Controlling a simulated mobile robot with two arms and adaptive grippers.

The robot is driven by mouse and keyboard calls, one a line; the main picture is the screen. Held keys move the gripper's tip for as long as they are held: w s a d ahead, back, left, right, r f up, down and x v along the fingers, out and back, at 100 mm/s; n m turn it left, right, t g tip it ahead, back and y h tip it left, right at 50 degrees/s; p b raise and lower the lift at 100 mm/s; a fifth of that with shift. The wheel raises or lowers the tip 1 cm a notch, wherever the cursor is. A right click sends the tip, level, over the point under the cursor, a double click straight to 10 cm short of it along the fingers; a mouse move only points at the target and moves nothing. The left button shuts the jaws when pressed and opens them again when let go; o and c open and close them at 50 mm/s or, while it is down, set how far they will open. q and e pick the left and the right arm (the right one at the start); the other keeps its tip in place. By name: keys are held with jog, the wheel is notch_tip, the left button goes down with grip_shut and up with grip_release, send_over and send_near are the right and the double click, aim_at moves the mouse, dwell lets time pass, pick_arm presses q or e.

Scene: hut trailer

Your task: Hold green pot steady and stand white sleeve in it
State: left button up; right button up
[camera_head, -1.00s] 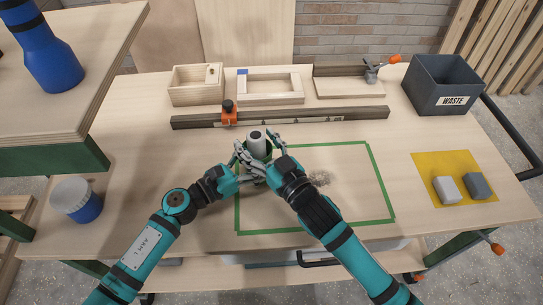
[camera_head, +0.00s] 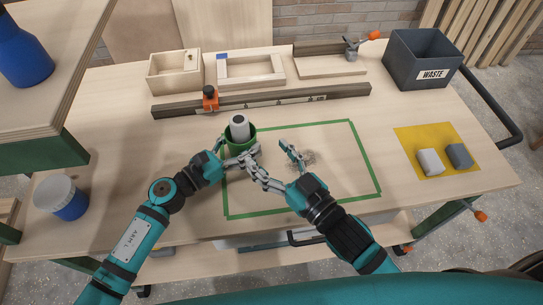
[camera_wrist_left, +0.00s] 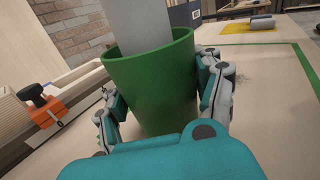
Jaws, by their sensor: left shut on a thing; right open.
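The green pot (camera_head: 240,145) stands upright on the bench at the top left corner of the green tape outline. The white sleeve (camera_head: 239,127) stands in the pot, its top above the rim, with a dark opening. In the left wrist view the sleeve (camera_wrist_left: 137,22) rises out of the pot (camera_wrist_left: 150,85), leaning slightly. My left gripper (camera_wrist_left: 163,100) is shut on the pot, one finger on each side; it shows in the head view too (camera_head: 236,158). My right gripper (camera_head: 274,160) is open and empty, to the right of the pot and apart from it.
Wooden trays (camera_head: 250,83) and a long bar with an orange clamp (camera_head: 210,100) lie behind the pot. A dark waste bin (camera_head: 425,90) stands at back right. Two grey blocks rest on a yellow mat (camera_head: 420,135). The taped area (camera_head: 350,170) is mostly clear.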

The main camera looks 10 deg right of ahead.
pick_arm(q)
jog(key=o, duration=1.3)
jog(key=shift+a, duration=0.1)
jog(key=v, duration=1.2)
